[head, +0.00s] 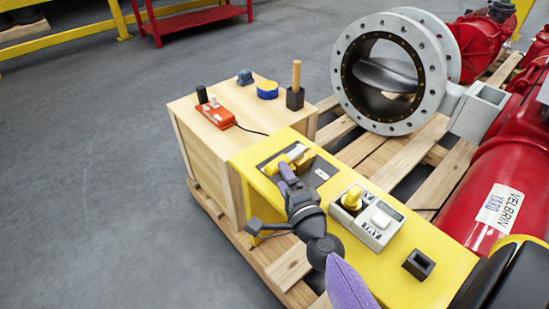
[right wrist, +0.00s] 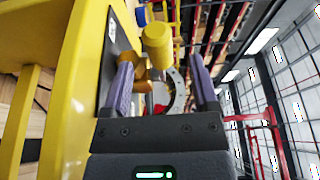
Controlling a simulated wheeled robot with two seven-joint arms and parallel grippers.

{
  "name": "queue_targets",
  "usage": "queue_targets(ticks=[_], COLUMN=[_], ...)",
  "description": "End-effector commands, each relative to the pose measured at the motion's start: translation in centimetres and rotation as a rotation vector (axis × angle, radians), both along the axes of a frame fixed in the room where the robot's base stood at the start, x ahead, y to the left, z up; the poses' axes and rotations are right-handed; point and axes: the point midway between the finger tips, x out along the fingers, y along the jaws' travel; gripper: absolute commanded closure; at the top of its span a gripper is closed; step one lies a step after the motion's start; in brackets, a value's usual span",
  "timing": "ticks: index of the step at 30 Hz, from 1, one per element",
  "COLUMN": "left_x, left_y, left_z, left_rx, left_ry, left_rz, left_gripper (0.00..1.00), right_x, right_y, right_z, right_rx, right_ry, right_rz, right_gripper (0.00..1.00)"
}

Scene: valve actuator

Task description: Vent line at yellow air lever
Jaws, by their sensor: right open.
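The yellow air lever (head: 299,151) sits on a dark plate at the far end of the yellow stand (head: 330,262). My right gripper (head: 284,172), with purple fingers, is at the near side of the lever. In the right wrist view its fingers are spread apart (right wrist: 163,78). The yellow lever's round end (right wrist: 157,38) shows just beyond and between the fingertips. I cannot tell whether a finger touches it. In the head view the gripper hides part of the plate. My left gripper is not in view.
A grey control box (head: 368,219) with a yellow knob and a black square socket (head: 419,264) are on the stand near the gripper. A wooden crate (head: 205,160) beside it bears an orange device (head: 214,115) and small items. A large flanged valve (head: 390,75) stands behind.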

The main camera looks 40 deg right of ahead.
Motion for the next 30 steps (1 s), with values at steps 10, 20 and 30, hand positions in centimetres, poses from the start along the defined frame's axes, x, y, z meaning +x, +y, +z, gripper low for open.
queue_targets(ticks=[10, 20, 30], left_x=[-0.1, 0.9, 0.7], left_y=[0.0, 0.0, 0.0], left_z=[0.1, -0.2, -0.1], left_rx=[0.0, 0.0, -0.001], left_ry=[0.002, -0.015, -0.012], left_rz=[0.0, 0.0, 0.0], left_gripper=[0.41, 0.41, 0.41], right_x=[4.5, 4.6, 4.6], right_y=[-1.2, -1.2, -1.2], right_z=[-0.1, -0.1, -0.1], right_rx=[0.0, 0.0, -0.001], right_ry=[0.001, 0.001, 0.001], right_rz=[0.0, 0.0, 0.001], right_gripper=[0.24, 0.43, 1.0])
